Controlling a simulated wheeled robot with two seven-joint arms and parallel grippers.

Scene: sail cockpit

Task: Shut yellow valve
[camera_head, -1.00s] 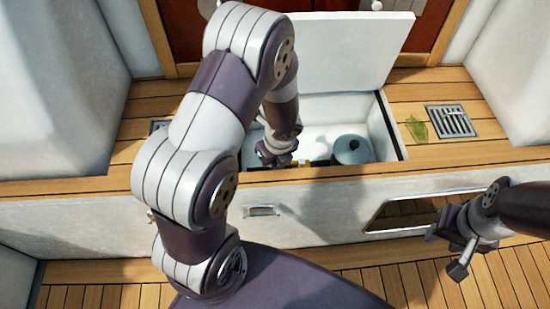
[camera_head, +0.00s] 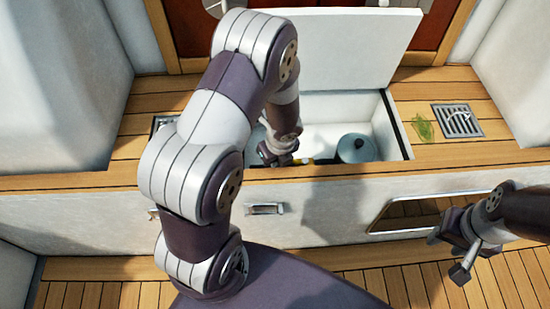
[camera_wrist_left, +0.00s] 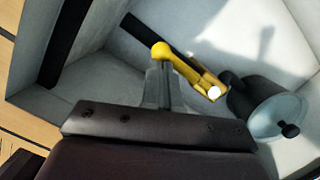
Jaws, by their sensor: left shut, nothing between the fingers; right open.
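The yellow valve (camera_wrist_left: 188,68) shows in the left wrist view as a yellow lever with a rounded end, lying along a black pipe (camera_wrist_left: 146,34) inside the open locker. In the head view only a small yellow bit (camera_head: 304,161) shows beside my left gripper. My left gripper (camera_wrist_left: 161,68) is shut and empty, its fingertips right at the rounded end of the lever. I cannot tell whether they touch it. In the head view my left gripper (camera_head: 278,157) is down in the locker, partly hidden by its wrist. My right gripper (camera_head: 462,258) is open and empty, low at the right, outside the locker.
The white locker lid (camera_head: 350,45) stands raised behind the opening. A dark pot with a grey-blue lid (camera_head: 356,149) is in the locker right of the valve; it also shows in the wrist view (camera_wrist_left: 278,116). A drain grate (camera_head: 457,121) lies right on the wooden bench (camera_head: 480,153).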

